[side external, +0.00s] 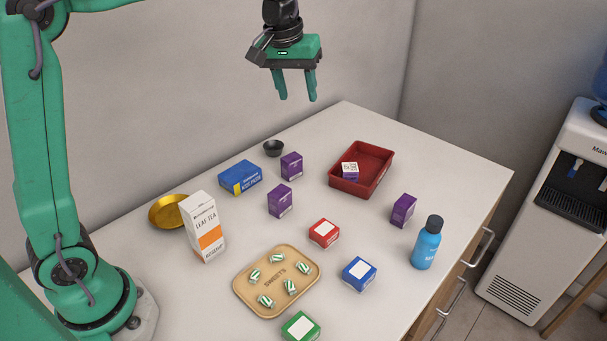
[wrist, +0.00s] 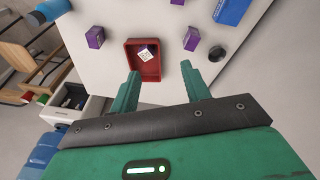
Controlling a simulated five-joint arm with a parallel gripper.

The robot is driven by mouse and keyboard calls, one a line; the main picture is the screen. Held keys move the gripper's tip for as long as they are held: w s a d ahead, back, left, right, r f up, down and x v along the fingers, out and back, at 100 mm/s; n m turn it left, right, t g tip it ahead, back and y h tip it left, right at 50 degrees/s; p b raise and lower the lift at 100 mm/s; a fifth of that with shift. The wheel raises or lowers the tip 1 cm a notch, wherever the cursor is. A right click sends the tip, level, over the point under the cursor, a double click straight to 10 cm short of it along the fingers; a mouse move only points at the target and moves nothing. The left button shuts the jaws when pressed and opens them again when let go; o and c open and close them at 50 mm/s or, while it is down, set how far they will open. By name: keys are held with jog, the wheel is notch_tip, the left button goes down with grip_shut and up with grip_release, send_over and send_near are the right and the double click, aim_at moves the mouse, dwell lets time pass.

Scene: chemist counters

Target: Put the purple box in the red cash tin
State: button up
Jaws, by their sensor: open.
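The red cash tin (side external: 376,184) is an open tray at the back right of the counter; in the wrist view the tin (wrist: 132,71) lies just beyond my fingertips. A small box with a patterned white face and purple side (side external: 350,171) is inside the tin, at its left end; it also shows in the wrist view (wrist: 147,50). Three other purple boxes stand upright on the counter: one (side external: 291,166) near the black bowl, one (side external: 280,201) in front of it, and one (side external: 403,210) right of the tin. My gripper (side external: 297,99) is open and empty, high above the counter's back edge.
A black bowl (side external: 273,148), blue box (side external: 240,177), gold bowl (side external: 168,212) and tall tea carton (side external: 205,228) stand along the back and left. A sweets tray (side external: 276,297), red box (side external: 324,233), blue packet (side external: 360,273), green box (side external: 301,327) and blue bottle (side external: 427,243) are nearer.

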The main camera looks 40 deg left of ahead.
jog(key=s+a+f+m+t, duration=0.1)
jog(key=s+f+m, duration=0.1)
jog(key=s, duration=1)
jog(key=s+a+f+m+t, duration=0.1)
jog(key=s+f+m+t, duration=0.1)
jog(key=s, duration=1.1)
jog(key=shift+s+a+f+m, duration=0.2)
jog(key=shift+f+m, duration=0.2)
jog(key=shift+f, duration=0.1)
